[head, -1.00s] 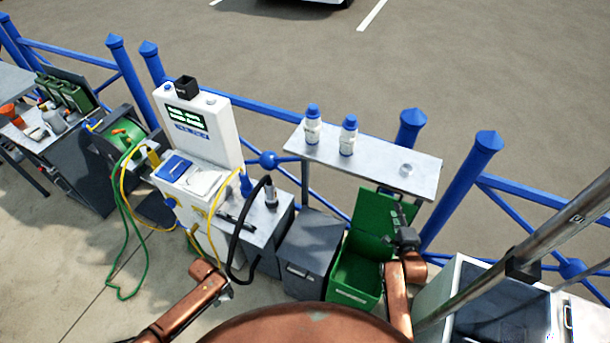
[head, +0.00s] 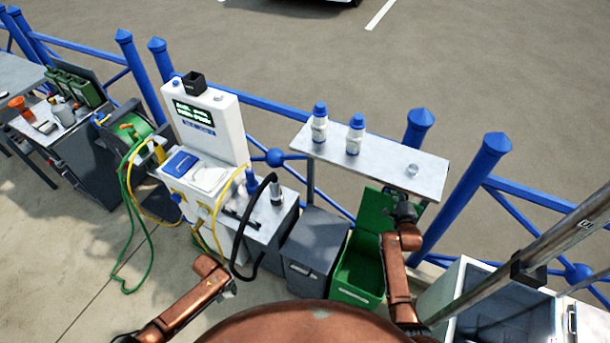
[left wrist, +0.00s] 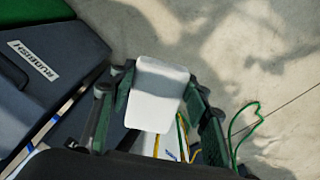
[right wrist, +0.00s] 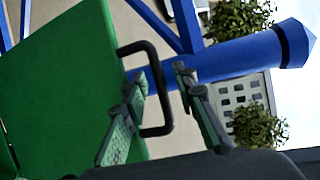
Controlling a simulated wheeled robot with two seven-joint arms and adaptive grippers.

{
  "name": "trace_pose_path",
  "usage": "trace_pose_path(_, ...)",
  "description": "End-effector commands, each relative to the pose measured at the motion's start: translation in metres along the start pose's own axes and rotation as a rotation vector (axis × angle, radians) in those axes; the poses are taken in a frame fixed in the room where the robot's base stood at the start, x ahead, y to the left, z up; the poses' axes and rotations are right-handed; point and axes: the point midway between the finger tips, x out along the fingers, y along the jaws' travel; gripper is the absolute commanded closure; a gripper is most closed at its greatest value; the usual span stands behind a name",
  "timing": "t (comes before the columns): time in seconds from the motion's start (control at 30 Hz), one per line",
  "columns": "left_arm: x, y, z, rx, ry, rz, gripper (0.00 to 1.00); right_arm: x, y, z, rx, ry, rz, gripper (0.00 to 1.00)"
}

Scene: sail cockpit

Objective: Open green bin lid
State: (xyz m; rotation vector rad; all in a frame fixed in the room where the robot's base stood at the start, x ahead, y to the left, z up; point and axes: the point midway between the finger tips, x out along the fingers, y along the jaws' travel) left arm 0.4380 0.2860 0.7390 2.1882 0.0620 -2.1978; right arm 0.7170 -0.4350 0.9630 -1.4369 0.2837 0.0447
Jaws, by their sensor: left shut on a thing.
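The green bin (head: 352,290) stands at centre right with its green lid (head: 374,212) raised open at the back. My right gripper (head: 404,211) is at the lid's upper right side, and my arm hides part of the lid. In the right wrist view the lid (right wrist: 70,85) has a black handle (right wrist: 150,46). The open fingers (right wrist: 160,95) stand on either side of the handle bar with gaps showing. My left gripper (head: 231,288) is low, in front of the white cabinet. In the left wrist view it is shut on a white flat thing (left wrist: 158,95).
A grey bin (head: 312,255) stands beside the green bin on the left. A shelf (head: 395,172) with two white bottles hangs above. Blue posts (head: 475,185) rise behind on the right. A white open cooler-like box (head: 455,285) is to the right. Hoses and cables hang on the left.

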Motion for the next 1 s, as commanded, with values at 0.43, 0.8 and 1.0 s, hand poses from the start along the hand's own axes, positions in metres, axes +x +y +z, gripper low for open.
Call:
trace_pose_path(0.43, -0.0001, 0.0, -0.0002, 0.0, 0.0, 0.0, 0.75, 0.0005, 0.0002, -0.0002, 0.0, 0.0, 0.0, 0.86)
trace_pose_path(0.8, -0.0001, 0.0, -0.0001, 0.0, 0.0, 0.0, 0.75, 0.0005, 0.0003, 0.0001, 0.0, 0.0, 0.0, 1.0)
trace_pose_path(1.0, -0.0001, -0.0001, -0.0001, 0.0, 0.0, 0.0, 0.75, 0.0005, 0.0004, 0.0002, 0.0, 0.0, 0.001, 1.0)
